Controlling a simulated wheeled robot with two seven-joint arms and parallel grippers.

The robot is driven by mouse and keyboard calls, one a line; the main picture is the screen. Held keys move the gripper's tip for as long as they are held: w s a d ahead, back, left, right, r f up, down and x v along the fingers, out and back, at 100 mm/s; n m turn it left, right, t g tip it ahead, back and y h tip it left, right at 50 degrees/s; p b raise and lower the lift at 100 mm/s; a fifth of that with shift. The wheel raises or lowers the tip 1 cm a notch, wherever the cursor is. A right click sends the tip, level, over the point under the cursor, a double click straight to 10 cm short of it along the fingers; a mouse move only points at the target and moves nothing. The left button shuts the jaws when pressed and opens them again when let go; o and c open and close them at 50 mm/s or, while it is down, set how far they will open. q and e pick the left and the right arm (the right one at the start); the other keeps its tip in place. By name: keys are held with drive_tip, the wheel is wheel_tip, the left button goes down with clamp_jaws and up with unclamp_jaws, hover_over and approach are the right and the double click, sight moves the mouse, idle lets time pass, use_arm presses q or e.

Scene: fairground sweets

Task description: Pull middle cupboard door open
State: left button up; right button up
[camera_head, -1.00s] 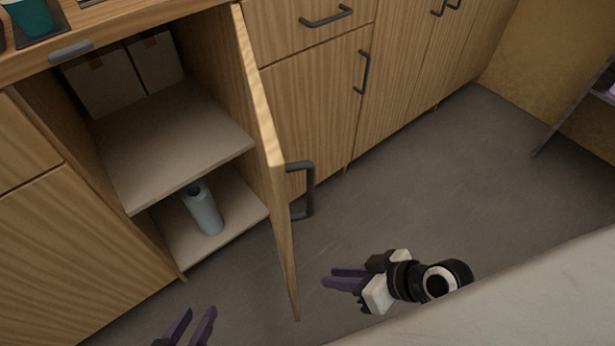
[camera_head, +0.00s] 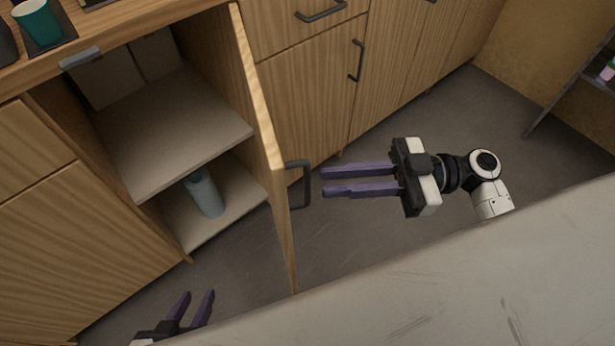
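The middle cupboard door (camera_head: 262,130) is wooden and stands wide open, seen nearly edge-on and swung out into the room. Its dark bar handle (camera_head: 304,184) is on the door's right-hand face. My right gripper (camera_head: 322,182) is open, its two purple fingers pointing left at the handle, with the tips just right of it and seemingly not around it. My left gripper (camera_head: 199,294) is at the bottom left, fingers apart and pointing up, below the open cupboard and touching nothing visible.
Inside the cupboard are a shelf (camera_head: 175,130), white boxes (camera_head: 105,80) and a pale blue bottle (camera_head: 206,196). A teal cup (camera_head: 36,22) stands on the counter. A pale surface (camera_head: 450,270) fills the lower right. Grey floor (camera_head: 455,115) is clear right of the door.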

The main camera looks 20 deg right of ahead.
sight(307, 205)
drive_tip(key=x, duration=0.5)
drive_tip(key=shift+w+a, duration=0.1)
drive_tip(key=shift+a, duration=0.2)
clamp_jaws()
